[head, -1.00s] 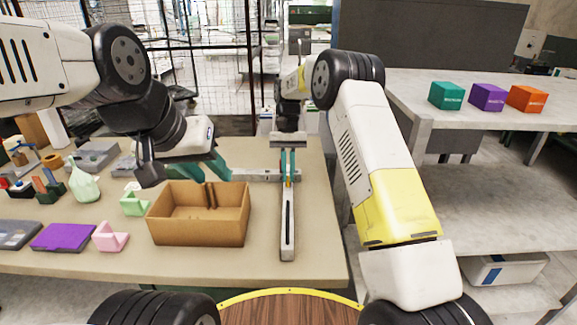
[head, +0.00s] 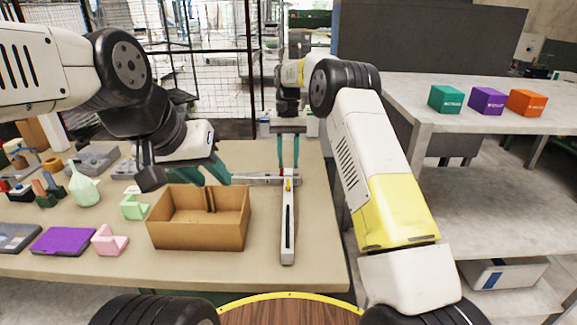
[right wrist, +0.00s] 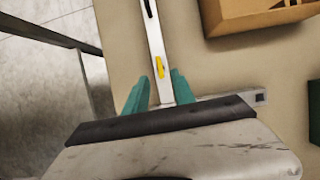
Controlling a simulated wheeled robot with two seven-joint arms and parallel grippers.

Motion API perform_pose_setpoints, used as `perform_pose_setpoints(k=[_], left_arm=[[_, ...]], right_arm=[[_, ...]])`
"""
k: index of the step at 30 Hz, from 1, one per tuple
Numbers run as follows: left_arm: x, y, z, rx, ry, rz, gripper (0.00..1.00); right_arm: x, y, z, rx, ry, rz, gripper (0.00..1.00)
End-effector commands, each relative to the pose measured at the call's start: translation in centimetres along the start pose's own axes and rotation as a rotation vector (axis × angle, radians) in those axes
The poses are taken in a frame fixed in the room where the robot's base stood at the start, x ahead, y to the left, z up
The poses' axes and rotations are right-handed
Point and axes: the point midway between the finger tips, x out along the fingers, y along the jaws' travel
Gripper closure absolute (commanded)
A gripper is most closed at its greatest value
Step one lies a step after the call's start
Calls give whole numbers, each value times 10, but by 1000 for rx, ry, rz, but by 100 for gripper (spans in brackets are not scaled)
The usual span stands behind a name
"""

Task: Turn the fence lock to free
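The fence lock is a small yellow lever (head: 288,185) on a long pale slotted bar (head: 287,240) on the table; the lever also shows in the right wrist view (right wrist: 161,66). It points roughly along the bar, slightly tilted in the wrist view. My right gripper (head: 288,167) is open above the bar, its teal fingers apart on either side, with nothing between them; in the wrist view the lever lies just beyond the fingertips (right wrist: 158,78). My left gripper (head: 216,183) is open and empty above the far side of the cardboard box.
The open cardboard box (head: 199,235) stands left of the bar. A grey crosspiece (head: 262,179) runs at the bar's far end. A green part (head: 134,207), a pink part (head: 109,240) and a purple block (head: 63,240) lie further left. Bare tabletop lies right of the bar.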

Motion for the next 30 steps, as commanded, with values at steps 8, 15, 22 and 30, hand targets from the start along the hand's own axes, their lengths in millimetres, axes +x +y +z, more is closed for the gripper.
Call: perform_pose_setpoints(k=[8, 15, 22, 30], left_arm=[[0, 0, 0, 0, 0, 0, 64], [0, 0, 0, 0, 0, 0, 64], [0, 0, 0, 0, 0, 0, 64], [0, 0, 0, 0, 0, 0, 64]], right_arm=[[-23, 0, 0, 0, 0, 0, 69], [-24, 0, 0, 0, 0, 0, 69], [-40, 8, 10, -4, 33, -14, 69], [-102, 50, 77, -25, 213, -83, 69]])
